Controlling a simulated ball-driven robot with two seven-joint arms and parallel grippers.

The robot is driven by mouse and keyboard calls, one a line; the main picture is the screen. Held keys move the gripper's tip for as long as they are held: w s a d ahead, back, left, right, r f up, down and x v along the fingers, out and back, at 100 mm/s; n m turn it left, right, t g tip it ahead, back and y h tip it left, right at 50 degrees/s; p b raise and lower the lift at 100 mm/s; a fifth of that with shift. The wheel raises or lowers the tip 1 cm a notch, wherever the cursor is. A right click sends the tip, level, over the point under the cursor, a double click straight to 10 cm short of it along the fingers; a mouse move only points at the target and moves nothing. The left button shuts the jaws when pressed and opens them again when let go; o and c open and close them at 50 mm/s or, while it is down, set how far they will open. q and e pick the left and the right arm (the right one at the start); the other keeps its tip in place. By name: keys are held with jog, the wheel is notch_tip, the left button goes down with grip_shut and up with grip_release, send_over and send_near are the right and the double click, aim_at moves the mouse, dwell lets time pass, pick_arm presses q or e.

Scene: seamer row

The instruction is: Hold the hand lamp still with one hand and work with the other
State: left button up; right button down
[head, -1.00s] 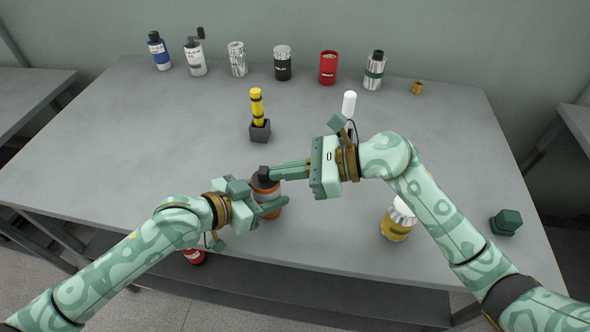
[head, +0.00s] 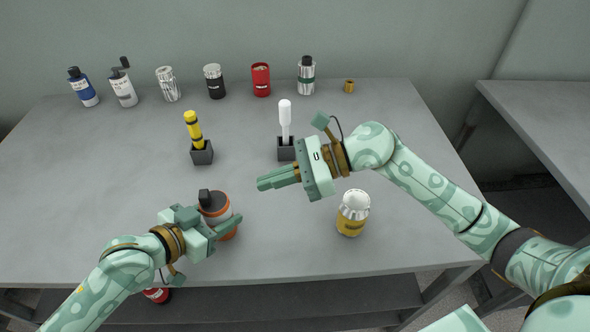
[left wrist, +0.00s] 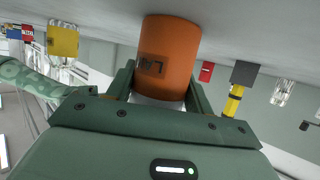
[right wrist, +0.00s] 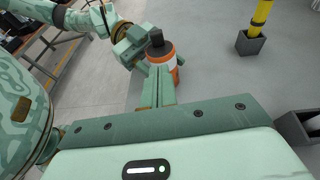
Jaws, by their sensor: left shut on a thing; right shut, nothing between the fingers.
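The hand lamp (head: 222,212), an orange and whitish cylinder with a black top part, stands upright on the table near the front edge. My left gripper (head: 226,217) is shut on it from the side; one finger is mostly hidden behind it. In the left wrist view the orange lamp body (left wrist: 168,60) sits between the two fingers, with part of a black label showing. My right gripper (head: 264,183) is shut and empty, to the right of the lamp and apart from it. The right wrist view also shows the lamp (right wrist: 168,68) beyond the shut fingers.
A yellow tool (head: 193,128) and a white tool (head: 285,115) stand in dark blocks behind. Several bottles and cans, including a red can (head: 261,79), line the back edge.

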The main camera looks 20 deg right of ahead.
jog(key=v, duration=0.4)
jog(key=shift+s+d+r, duration=0.1)
jog(key=shift+d+r, duration=0.05)
jog(key=shift+d, duration=0.25)
pick_arm(q)
jog(key=o, duration=1.1)
jog(key=shift+a, duration=0.1)
